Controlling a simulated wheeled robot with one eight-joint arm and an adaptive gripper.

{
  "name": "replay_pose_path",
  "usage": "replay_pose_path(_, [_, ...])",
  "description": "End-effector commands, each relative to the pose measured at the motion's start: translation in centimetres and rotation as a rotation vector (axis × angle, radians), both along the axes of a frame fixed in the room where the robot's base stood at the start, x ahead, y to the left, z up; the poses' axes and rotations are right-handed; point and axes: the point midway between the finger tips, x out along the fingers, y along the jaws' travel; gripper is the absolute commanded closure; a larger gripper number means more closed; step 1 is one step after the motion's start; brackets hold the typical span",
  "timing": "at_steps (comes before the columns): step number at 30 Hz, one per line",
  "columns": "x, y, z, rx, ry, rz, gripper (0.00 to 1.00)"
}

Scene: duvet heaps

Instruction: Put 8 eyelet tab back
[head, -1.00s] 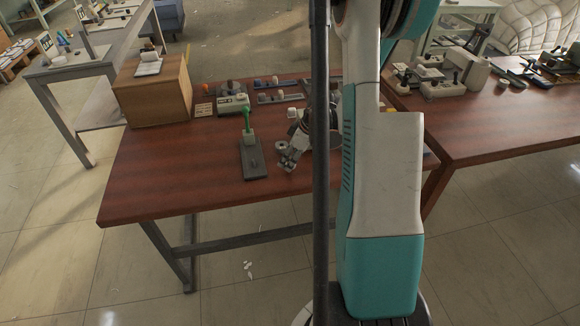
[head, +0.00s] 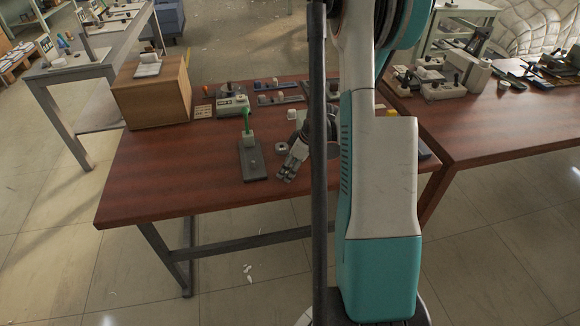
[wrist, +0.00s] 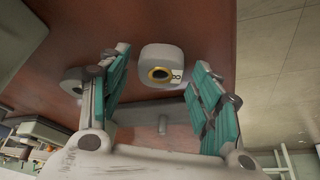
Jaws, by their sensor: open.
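In the wrist view a pale rounded tab (wrist: 162,55) with a gold-rimmed eyelet and a label reading 8 lies on the brown table, just past and between my fingertips. My gripper (wrist: 160,80) is open, its teal-padded fingers apart on either side, with no contact visible. In the head view my gripper (head: 285,173) is low over the table, right of a dark stand (head: 252,165) that bears a pale block with a green upright piece. I cannot make out the labelled tab in the head view; my gripper may hide it.
A wooden box (head: 152,95), a pale device (head: 232,105) and dark trays (head: 280,99) stand behind. The table's front left is clear.

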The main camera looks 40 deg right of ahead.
Motion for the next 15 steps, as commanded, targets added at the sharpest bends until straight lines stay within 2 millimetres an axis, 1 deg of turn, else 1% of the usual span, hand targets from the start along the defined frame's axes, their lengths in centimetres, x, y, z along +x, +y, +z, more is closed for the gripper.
replay_pose_path(5, [-0.1, -0.1, 0.8, 0.000, 0.000, -0.001, 0.42])
replay_pose_path(8, [-0.7, -0.3, 2.3, 0.000, 0.000, -0.001, 0.42])
replay_pose_path(15, [-2.4, -1.1, 7.0, 0.000, 0.000, -0.001, 0.42])
